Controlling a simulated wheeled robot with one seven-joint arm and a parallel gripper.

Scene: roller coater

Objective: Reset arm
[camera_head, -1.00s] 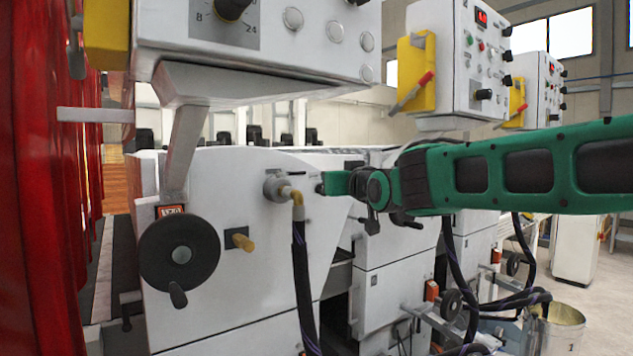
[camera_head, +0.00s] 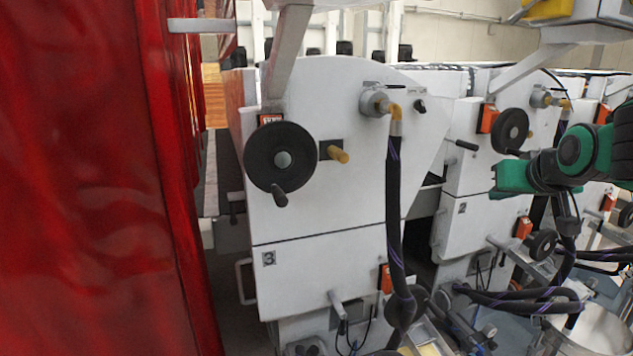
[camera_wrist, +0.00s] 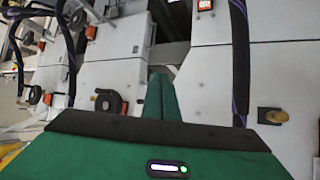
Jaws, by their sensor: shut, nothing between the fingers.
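My arm (camera_head: 585,152) is green and black and reaches in from the right edge in the head view. My gripper (camera_head: 497,180) points left at its end, in front of the white machine units, with nothing held. In the wrist view the green fingers of my gripper (camera_wrist: 158,88) lie together, shut and empty. A gap in the picture shows no contact between the fingers and the machine.
A red curtain (camera_head: 105,180) fills the left. The nearest white unit (camera_head: 300,215) carries a black handwheel (camera_head: 281,158), a yellow knob (camera_head: 340,155) and a hanging black hose (camera_head: 394,230). A metal bucket (camera_head: 598,330) stands at lower right.

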